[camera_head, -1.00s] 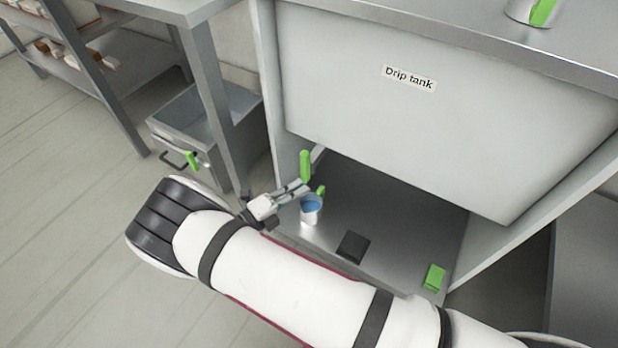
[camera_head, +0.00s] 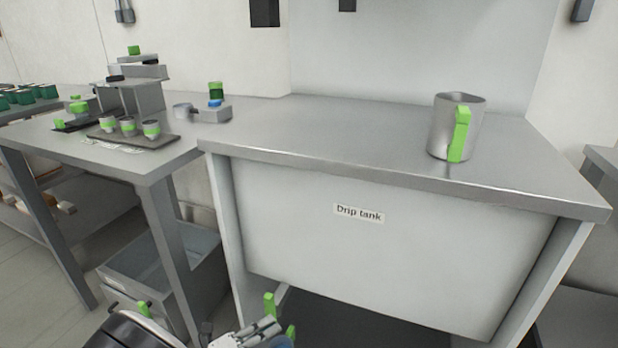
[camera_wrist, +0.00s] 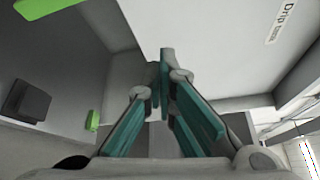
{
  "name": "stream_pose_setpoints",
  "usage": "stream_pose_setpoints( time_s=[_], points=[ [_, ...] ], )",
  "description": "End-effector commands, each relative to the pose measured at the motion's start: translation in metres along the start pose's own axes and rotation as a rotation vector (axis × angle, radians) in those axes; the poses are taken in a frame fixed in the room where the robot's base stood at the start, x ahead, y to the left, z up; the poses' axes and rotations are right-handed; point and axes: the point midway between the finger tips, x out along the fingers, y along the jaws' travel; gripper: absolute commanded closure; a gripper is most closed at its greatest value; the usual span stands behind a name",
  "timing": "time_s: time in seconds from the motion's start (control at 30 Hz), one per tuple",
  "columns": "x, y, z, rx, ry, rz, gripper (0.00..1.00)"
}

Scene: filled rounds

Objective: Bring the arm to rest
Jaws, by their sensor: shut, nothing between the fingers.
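My gripper (camera_head: 262,330) is at the bottom edge of the head view, low in front of the opening under the drip tank panel (camera_head: 440,250). In the wrist view my gripper (camera_wrist: 165,75) has its teal-lined fingers closed together with nothing between them. A green upright handle (camera_head: 270,305) stands just beyond the fingers. A blue-filled cup (camera_head: 283,342) is partly visible at the bottom edge, close beside the gripper. I cannot tell whether the fingers touch either one.
A metal jug (camera_head: 449,128) with a green handle stands on the counter (camera_head: 350,125). A tray (camera_head: 160,140) with cups is on the left table. A grey drawer bin (camera_head: 190,255) sits below. In the wrist view a black block (camera_wrist: 28,101) and a green block (camera_wrist: 93,120) lie on the shelf.

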Motion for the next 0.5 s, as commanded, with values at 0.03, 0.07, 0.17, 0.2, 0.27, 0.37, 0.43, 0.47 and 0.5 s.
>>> stream_pose_setpoints(
  time_s=[0.03, 0.07, 0.17, 0.2, 0.27, 0.37, 0.43, 0.47, 0.5],
  points=[
    [0.011, -0.024, 0.004, 0.075, 0.068, 0.016, 1.0],
    [0.017, -0.036, 0.003, 0.121, 0.109, 0.024, 1.0],
    [0.035, -0.076, -0.001, 0.276, 0.242, 0.044, 1.0],
    [0.042, -0.092, -0.003, 0.338, 0.295, 0.049, 1.0],
    [0.052, -0.116, -0.008, 0.431, 0.373, 0.052, 1.0],
    [0.067, -0.154, -0.02, 0.585, 0.503, 0.051, 1.0],
    [0.077, -0.181, -0.03, 0.692, 0.593, 0.043, 1.0],
    [0.08, -0.192, -0.035, 0.738, 0.632, 0.039, 1.0],
    [0.085, -0.206, -0.042, 0.799, 0.683, 0.031, 1.0]
  ],
)
